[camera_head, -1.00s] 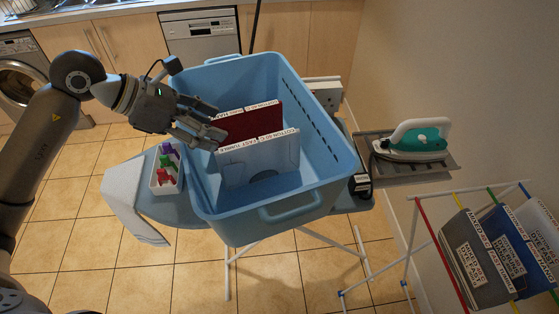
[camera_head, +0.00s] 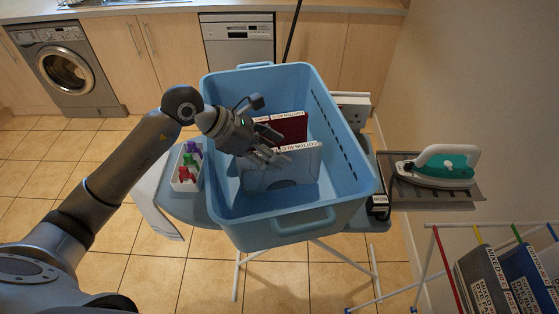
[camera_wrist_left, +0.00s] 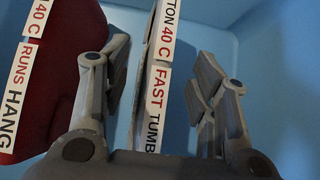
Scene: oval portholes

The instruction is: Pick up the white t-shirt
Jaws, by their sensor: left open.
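A pale, flat folded garment (camera_head: 283,172) stands upright in the blue basket (camera_head: 345,205), looking bluish white in the shade. Its top edge carries a white label strip starting "COTTON 40 C"; in the left wrist view the strip (camera_wrist_left: 160,75) also reads "FAST TUMB". My left gripper (camera_head: 268,156) is open at this top edge, partly covering it. In the left wrist view the open fingers (camera_wrist_left: 160,85) lie on either side of the strip, with a gap visible on both sides. My right gripper is not in view.
A dark red folded garment (camera_head: 290,126) stands right behind the pale one, close to one finger in the left wrist view. A small tray of coloured pegs (camera_head: 187,168) is left of the basket. An iron (camera_head: 437,167) rests at right. A white cloth (camera_head: 155,205) hangs at left.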

